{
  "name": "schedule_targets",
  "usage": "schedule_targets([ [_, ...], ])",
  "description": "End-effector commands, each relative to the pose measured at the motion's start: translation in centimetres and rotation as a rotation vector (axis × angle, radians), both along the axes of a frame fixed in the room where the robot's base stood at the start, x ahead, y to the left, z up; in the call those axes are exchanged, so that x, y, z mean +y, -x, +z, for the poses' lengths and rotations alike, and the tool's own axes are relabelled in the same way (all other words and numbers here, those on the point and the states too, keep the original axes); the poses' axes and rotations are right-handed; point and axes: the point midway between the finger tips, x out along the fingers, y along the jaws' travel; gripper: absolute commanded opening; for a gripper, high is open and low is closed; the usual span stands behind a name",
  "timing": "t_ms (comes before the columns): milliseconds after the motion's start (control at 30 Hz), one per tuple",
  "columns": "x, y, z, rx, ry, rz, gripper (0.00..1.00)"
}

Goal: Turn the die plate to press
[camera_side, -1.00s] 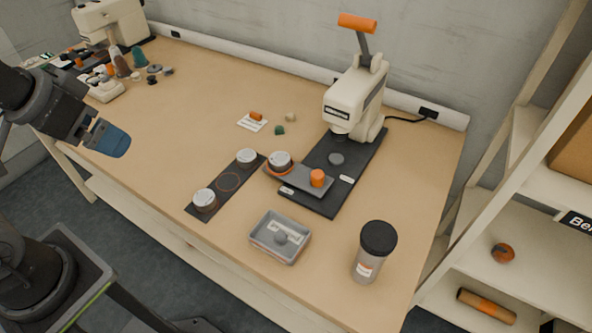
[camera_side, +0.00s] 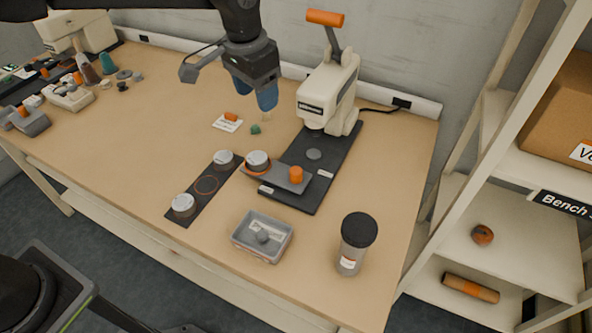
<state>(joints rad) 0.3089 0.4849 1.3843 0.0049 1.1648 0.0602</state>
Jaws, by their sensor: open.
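The press (camera_side: 327,92) is cream-coloured with an orange-tipped lever (camera_side: 325,18) raised, and stands at the back of a black base (camera_side: 327,165). The grey die plate (camera_side: 283,176) lies at the front left of that base. It carries an orange knob (camera_side: 296,174) at its right end and a round grey die in an orange ring (camera_side: 257,160) at its left end, away from the press head. My gripper (camera_side: 255,98) has blue fingers, is open and empty, and hangs above the table left of the press, behind the die plate.
A grey tray (camera_side: 262,236) and a dark-lidded jar (camera_side: 357,243) stand at the front. A white card (camera_side: 228,123) and a green piece (camera_side: 255,128) lie near my gripper.

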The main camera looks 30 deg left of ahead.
Motion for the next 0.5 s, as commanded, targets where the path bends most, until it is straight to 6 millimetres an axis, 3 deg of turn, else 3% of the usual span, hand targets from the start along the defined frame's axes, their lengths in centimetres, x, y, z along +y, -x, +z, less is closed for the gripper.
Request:
schedule_targets([
  [33, -1.4, -1.0, -1.9, 0.027, -0.01, -0.024, 0.59],
  [200, -4.7, -3.0, -6.3, 0.077, -0.029, -0.077, 0.59],
  [500, -6.2, -3.7, -9.4, 0.102, -0.04, -0.102, 0.59],
])
